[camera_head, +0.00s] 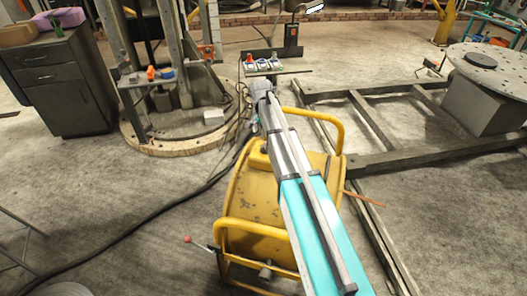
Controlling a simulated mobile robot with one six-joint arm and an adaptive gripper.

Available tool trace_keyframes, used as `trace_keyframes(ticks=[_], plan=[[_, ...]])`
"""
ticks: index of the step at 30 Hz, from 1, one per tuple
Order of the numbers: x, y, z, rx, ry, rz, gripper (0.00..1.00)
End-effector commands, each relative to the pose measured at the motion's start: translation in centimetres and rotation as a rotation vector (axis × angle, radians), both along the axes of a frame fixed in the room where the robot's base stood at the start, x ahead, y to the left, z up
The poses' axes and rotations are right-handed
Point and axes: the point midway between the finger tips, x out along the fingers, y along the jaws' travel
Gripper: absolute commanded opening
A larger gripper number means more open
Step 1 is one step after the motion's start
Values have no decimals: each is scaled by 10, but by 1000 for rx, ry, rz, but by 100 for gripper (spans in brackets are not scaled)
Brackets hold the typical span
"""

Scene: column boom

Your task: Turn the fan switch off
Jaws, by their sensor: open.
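A small stand (278,73) at the upper middle bears a row of small switch-like devices. One has a red top (249,65), one is blue and white (262,64), and one is pale (275,62). I cannot tell which is the fan switch or how it is set. My teal and grey arm reaches away from the lower right toward this stand. My gripper (262,87) is at its far end, just on the near side of the stand and small in view. It is open, and nothing shows in it. I cannot tell whether it touches anything.
A yellow tubular-framed machine (245,195) stands under my arm. A grey beam frame (375,120) lies on the right. A round base with a column (170,140) and a dark cabinet (58,85) are at left. A black cable (140,217) crosses the floor.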

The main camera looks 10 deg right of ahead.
Motion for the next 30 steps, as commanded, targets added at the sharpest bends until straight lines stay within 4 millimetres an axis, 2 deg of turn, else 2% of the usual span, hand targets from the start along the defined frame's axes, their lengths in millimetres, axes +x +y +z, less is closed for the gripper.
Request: trace_keyframes(ticks=[3,30], plan=[[0,0,-14,0,0,0,90],[-2,-2,-78,0,0,2,90]])
